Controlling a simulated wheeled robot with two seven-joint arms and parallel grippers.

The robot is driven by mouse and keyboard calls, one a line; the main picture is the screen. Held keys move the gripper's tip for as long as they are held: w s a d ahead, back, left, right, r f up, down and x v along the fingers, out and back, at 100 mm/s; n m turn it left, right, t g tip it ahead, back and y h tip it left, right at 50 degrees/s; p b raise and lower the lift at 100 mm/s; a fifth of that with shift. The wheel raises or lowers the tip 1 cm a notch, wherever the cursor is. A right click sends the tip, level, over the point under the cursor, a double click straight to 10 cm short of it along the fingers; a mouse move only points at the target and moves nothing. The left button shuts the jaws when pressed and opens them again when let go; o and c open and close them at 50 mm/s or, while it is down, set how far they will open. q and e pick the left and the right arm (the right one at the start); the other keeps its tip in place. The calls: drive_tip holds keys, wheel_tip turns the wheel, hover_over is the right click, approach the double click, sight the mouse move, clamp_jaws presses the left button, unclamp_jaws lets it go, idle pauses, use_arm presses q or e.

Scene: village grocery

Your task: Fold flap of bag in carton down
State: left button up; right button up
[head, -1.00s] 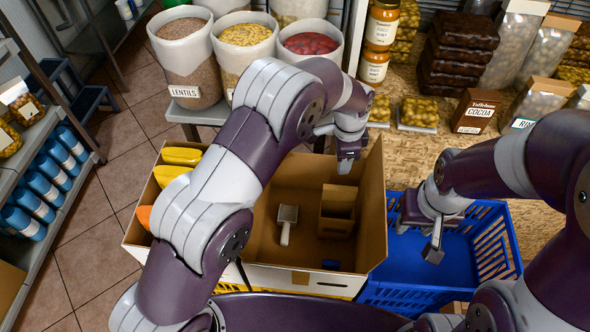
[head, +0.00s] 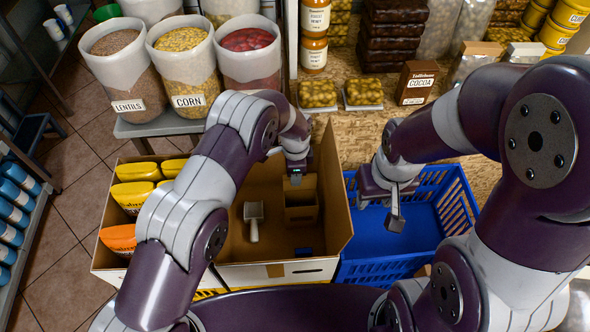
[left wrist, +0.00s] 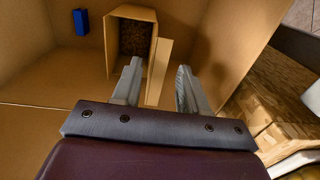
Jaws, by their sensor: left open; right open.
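A small brown open-topped bag (head: 301,214) stands inside the large cardboard carton (head: 345,215). The left wrist view shows the bag (left wrist: 129,40) with its dark inside, and its upright flap (left wrist: 158,70) along one side. My left gripper (head: 295,180) is over the bag's far edge, open. In the left wrist view its fingers (left wrist: 160,85) are spread, with the flap in line with the gap between them; I cannot tell whether they touch it. My right gripper (head: 390,208) is open and empty above the blue crate (head: 365,268), right of the carton.
A scoop (head: 253,220) and a small blue block (left wrist: 81,22) are in the carton. Yellow bags (head: 137,170) and an orange one (head: 118,238) are at its left. Sacks of lentils (head: 118,65) and corn (head: 187,60) stand behind. My left arm crosses above the carton.

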use_arm(q)
clamp_jaws()
